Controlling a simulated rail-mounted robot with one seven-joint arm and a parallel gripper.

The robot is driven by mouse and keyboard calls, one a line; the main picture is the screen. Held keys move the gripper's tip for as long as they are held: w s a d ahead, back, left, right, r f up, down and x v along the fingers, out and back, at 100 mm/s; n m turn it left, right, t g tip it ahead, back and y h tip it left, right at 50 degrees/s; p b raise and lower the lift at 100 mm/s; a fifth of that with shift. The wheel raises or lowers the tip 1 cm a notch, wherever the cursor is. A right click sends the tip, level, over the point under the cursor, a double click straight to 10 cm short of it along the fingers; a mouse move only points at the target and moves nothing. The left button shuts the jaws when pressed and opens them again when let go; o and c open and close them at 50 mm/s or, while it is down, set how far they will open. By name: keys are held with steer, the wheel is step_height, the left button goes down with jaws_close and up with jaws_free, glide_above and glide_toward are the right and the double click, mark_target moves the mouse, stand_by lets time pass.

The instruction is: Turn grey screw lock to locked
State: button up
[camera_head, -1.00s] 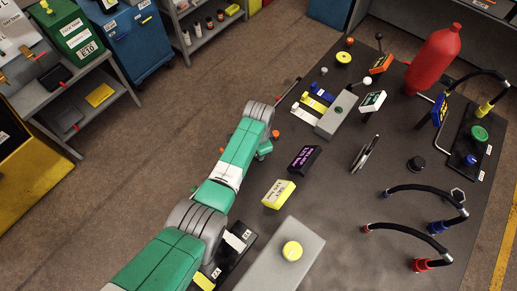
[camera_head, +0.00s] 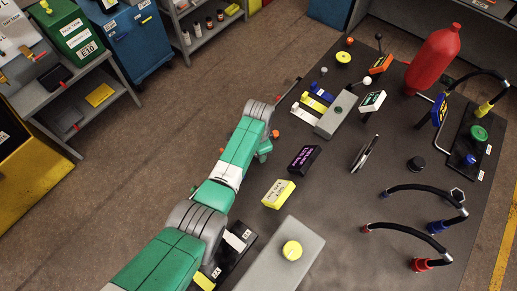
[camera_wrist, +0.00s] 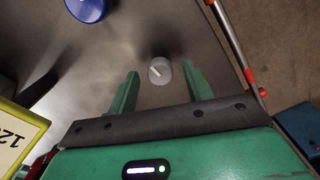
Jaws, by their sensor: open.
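The grey screw lock (camera_wrist: 159,71) shows in the wrist view as a small round knob with a pale pointer line slanting toward the upper left. It stands on the dark table top. My gripper (camera_wrist: 160,84) is open, with one green finger on each side of the knob. Gaps show between the knob and both fingers, and I see no contact. I cannot make out the grey screw lock or my fingertips in the head view, where my arm covers that part of the table.
A blue knob (camera_wrist: 87,7) lies up and to the left in the wrist view. A yellow-framed label box (camera_wrist: 18,137) is at lower left. A red-and-grey rail (camera_wrist: 236,40) runs close on the right. Past my arm, the table (camera_head: 335,215) holds hoses and a red bottle (camera_head: 434,60).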

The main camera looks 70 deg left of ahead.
step_height(320, 180, up, 7)
steer(key=shift+r+p, duration=0.2)
steer(key=shift+p, duration=0.45)
